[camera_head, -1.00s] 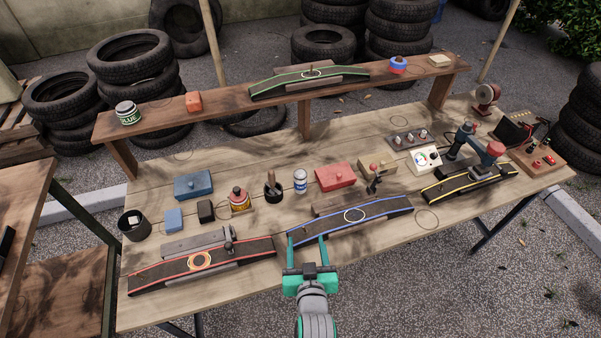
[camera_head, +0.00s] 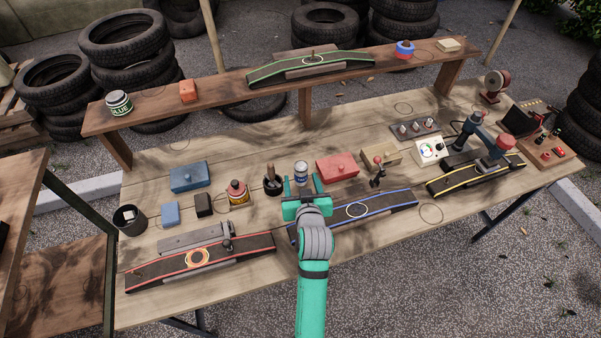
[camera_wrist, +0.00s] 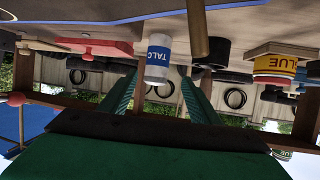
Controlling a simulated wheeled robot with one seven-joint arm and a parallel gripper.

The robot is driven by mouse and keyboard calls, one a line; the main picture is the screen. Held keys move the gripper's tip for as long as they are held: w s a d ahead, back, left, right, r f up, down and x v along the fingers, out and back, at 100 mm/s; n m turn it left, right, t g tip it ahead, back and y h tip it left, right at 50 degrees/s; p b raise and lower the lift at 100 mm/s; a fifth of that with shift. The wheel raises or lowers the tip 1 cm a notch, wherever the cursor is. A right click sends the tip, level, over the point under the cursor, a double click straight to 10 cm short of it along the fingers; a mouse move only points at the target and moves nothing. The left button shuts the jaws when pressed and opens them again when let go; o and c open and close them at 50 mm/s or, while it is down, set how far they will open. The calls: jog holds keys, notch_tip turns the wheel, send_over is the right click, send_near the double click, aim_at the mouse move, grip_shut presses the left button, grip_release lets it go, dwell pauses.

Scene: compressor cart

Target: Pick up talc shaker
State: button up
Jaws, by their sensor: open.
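The talc shaker (camera_head: 301,169) is a small white and blue can standing upright on the wooden table. In the wrist view, which looks upside down, the talc shaker (camera_wrist: 158,52) shows its TALC label. My gripper (camera_head: 302,184) is open and empty just in front of the shaker, above the far edge of the blue-edged strip. In the wrist view, the green fingers of my gripper (camera_wrist: 158,82) point towards the shaker, with the can roughly between their tips. I cannot tell whether they overlap its sides.
A black pot with a brush (camera_head: 272,182) stands close left of the shaker, and a red box (camera_head: 338,167) close right. A glue tin (camera_head: 237,193) is further left. The blue-edged strip (camera_head: 375,208) lies in front. A raised shelf (camera_head: 220,88) runs behind.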

aim_at(301, 174)
jog(key=x, duration=0.2)
jog(key=d+x, duration=0.1)
jog(key=x, duration=0.1)
jog(key=shift+w+a+f, duration=0.1)
jog(key=shift+w, duration=0.05)
jog(key=shift+w+a+f, duration=0.1)
jog(key=shift+w+f, duration=0.05)
jog(key=shift+w, duration=0.15)
jog(key=c, duration=1.2)
jog(key=shift+a, duration=0.15)
